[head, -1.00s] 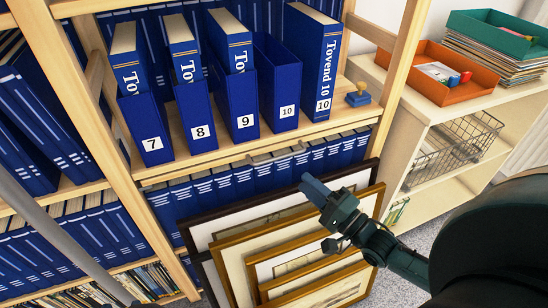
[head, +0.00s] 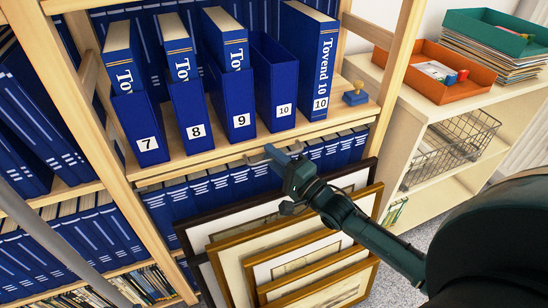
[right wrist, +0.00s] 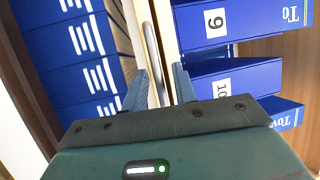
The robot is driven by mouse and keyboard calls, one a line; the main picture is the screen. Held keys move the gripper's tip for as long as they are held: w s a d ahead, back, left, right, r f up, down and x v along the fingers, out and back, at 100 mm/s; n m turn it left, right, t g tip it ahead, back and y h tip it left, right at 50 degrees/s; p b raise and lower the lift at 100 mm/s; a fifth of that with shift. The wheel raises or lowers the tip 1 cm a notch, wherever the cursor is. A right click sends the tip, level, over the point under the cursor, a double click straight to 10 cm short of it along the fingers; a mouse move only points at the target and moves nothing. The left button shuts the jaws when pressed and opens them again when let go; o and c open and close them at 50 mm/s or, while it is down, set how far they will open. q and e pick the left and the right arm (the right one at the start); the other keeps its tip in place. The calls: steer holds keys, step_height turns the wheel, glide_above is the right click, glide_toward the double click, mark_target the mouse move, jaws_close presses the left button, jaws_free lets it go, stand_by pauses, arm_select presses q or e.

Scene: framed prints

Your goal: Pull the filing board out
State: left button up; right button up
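The filing board (head: 205,161) shows as a thin pale wood edge under the shelf that bears the blue file boxes. Its grey metal handle (head: 258,158) is partly hidden behind my right gripper (head: 282,151) in the head view. In the right wrist view the handle (right wrist: 153,62) runs lengthwise between the two blue fingertips of my right gripper (right wrist: 161,88). The fingers are apart, one on each side of the handle, with gaps visible. I cannot tell how deep the handle sits between them. My left gripper is not in view.
Several framed prints (head: 285,262) lean below, under my right forearm. Blue boxes numbered 7 to 10 (head: 232,105) and a small stamp (head: 355,94) stand on the shelf above. A low cabinet (head: 412,125) with an orange tray (head: 440,85) stands at the right.

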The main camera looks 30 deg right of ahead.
jaws_close()
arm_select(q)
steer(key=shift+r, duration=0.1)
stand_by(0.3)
